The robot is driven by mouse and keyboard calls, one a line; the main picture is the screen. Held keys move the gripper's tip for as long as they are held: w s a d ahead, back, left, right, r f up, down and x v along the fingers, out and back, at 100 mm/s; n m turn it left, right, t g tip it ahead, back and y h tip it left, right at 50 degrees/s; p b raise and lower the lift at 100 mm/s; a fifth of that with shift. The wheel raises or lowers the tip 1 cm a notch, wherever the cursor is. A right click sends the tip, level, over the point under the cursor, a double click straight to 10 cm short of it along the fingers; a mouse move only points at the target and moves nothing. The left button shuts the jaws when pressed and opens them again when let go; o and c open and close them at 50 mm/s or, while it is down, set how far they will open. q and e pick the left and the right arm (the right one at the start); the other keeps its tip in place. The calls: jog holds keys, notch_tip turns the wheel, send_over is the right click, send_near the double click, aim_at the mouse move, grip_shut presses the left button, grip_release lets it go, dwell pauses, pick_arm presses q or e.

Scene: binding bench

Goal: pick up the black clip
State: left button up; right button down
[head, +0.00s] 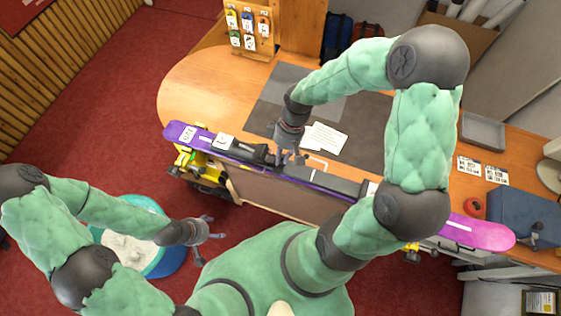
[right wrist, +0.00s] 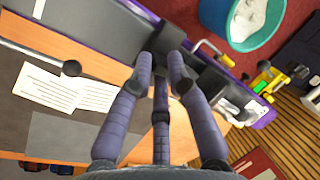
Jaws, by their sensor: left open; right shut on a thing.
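The black clip (right wrist: 168,38) shows in the right wrist view as a small dark block between my right fingertips. My right gripper (right wrist: 166,62) is shut on it, just over the purple board. In the head view my right gripper (head: 288,155) points down at the middle of the board, and its fingers largely hide the clip. I cannot tell whether the clip still touches the board. My left gripper (head: 208,231) is open and empty, in front of the bench and to the left.
The purple board (head: 482,232) lies along the bench's front edge with black fittings on it. White papers (head: 326,138) lie on the grey mat (head: 369,118) behind. A red tape roll (head: 474,207) sits at the right.

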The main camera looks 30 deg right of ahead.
jog(key=shift+r, duration=0.1)
dwell(0.3)
jog(key=shift+r, duration=0.6)
jog(key=s+d+r+p, duration=0.2)
jog(key=s+r, duration=1.2)
jog(key=r, duration=0.3)
jog(key=shift+r+p, duration=0.3)
jog(key=shift+p, duration=0.05)
